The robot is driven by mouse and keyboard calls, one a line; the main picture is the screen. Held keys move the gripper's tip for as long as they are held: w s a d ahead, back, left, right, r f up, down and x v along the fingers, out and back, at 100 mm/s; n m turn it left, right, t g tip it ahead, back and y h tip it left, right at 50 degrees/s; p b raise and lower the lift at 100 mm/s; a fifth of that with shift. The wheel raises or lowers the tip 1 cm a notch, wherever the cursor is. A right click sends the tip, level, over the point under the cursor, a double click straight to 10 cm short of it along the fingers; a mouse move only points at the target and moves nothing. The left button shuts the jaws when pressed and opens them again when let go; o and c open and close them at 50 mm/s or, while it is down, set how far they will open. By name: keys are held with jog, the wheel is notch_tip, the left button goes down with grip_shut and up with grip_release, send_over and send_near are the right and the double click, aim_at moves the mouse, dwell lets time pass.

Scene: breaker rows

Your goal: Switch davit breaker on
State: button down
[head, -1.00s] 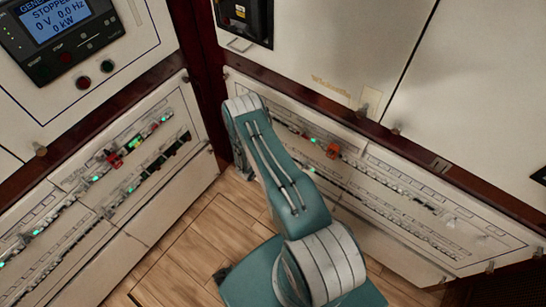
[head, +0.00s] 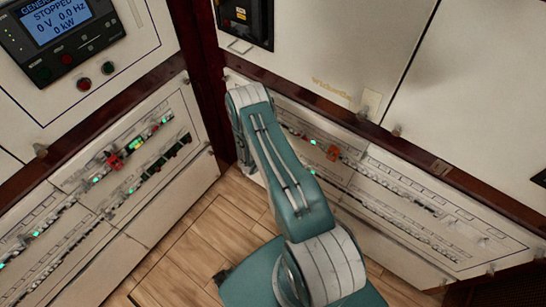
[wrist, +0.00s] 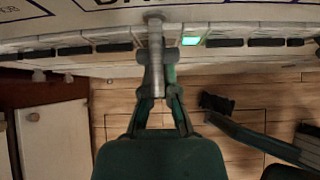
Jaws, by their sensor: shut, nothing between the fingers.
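In the wrist view, my gripper (wrist: 155,22) is shut and empty, with its fingertips up at the breaker row. The row of dark breaker switches (wrist: 112,47) runs across the top, with one green lit indicator (wrist: 190,41) just right of the fingertips. A large label above is cut off by the frame edge and partly hidden by the fingertips, so I cannot read which breaker is the davit one. I cannot tell whether the fingertips touch a switch. In the head view, the right breaker panel (head: 400,188) is beyond my arm, which hides my gripper.
A left breaker panel (head: 70,215) has several green lights and a red piece (head: 114,161). An orange-red piece (head: 332,153) sits on the right panel. A generator control unit (head: 62,40) shows STOPPED at upper left. Wooden floor (head: 205,235) is open between the panels.

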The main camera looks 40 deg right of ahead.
jog(key=shift+r, duration=0.75)
jog(key=shift+f, duration=0.1)
